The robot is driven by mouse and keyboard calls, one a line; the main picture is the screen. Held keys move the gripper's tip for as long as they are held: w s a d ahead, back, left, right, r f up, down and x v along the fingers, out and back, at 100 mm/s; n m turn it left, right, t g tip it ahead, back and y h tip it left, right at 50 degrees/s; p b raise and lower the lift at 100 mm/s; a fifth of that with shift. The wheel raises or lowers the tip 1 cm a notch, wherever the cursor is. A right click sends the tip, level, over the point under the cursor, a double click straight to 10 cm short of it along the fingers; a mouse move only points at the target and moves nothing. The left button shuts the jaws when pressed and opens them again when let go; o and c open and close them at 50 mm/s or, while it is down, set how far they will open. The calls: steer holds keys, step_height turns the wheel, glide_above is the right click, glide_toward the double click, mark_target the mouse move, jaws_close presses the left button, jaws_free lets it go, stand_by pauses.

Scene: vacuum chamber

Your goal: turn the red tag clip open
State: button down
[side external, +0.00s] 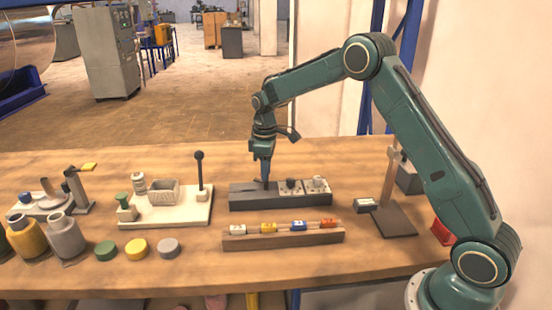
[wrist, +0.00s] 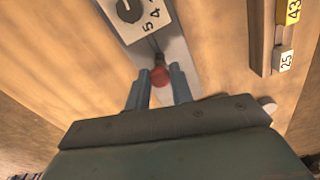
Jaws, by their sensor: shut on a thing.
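The red-orange tag clip (side external: 328,223) sits at the right end of a dark rail (side external: 285,239) at the front of the bench, in line with white, yellow and blue tags. Its exact state is too small to tell. My gripper (side external: 266,181) is behind the rail, pointing down at the left half of a grey block (side external: 240,203), apart from the clip. In the wrist view my gripper (wrist: 159,74) is shut on a small red knob (wrist: 160,77) on that block. The red clip is not in the wrist view.
The block carries a dial (wrist: 129,10) with numbers. The wrist view shows yellow tag 43 (wrist: 292,10) and white tag 25 (wrist: 284,61). A stand (side external: 392,218) is at right; a white base with a black-knobbed lever (side external: 200,172) is at left. Coloured discs (side external: 136,249) lie front left.

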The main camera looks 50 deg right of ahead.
steer(key=m, duration=0.6)
steer(key=shift+m, duration=0.3)
steer(key=m, duration=0.5)
steer(key=shift+m, duration=0.4)
steer(key=shift+r, duration=0.1)
steer(key=c, duration=1.2)
jaws_free()
step_height(320, 180, up, 14)
